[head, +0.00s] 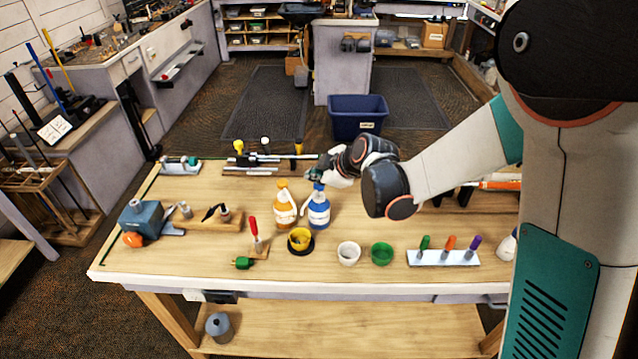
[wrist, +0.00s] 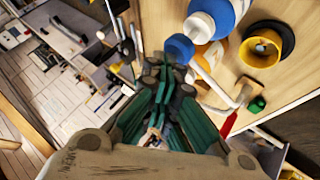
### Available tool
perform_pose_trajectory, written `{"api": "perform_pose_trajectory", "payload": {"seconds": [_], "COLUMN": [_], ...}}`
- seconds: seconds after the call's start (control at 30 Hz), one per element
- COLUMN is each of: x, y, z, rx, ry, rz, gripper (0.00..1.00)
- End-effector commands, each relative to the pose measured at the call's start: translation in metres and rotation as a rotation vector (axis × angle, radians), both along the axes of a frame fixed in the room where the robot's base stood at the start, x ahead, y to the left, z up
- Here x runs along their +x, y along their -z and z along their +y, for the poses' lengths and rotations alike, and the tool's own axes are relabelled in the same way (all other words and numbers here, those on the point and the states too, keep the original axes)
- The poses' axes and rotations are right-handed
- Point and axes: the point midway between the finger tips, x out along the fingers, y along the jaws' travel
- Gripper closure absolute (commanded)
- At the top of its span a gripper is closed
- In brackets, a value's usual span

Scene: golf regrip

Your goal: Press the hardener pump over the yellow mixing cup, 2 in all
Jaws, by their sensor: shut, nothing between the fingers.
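Two pump bottles stand side by side on the bench: an orange one (head: 285,212) and a blue one (head: 319,213). Their labels are too small to read, so I cannot tell which holds hardener. The yellow mixing cup (head: 300,240) sits upright on a dark round base in front of them; it also shows in the wrist view (wrist: 262,48). My gripper (head: 316,174) is shut and empty at the top of the blue bottle. In the wrist view, its fingertips are close to the blue pump head (wrist: 180,47); I cannot tell whether they touch.
A white cup (head: 348,254) and a green cup (head: 382,254) stand right of the yellow cup. A red-handled tool (head: 254,234) stands to its left. A rack with coloured handles (head: 444,257) is further right. The front edge of the bench is mostly clear.

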Motion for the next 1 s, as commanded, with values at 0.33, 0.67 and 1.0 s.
{"api": "perform_pose_trajectory", "payload": {"seconds": [0.33, 0.67, 1.0], "x": [0.0000, 0.0000, -0.0002], "y": [0.0047, 0.0084, 0.0099], "z": [-0.0002, -0.0003, -0.0003], "rx": [-0.001, -0.001, -0.001], "ry": [0.001, 0.000, -0.001], "rz": [0.000, 0.001, 0.001], "gripper": [1.00, 1.00, 1.00]}}
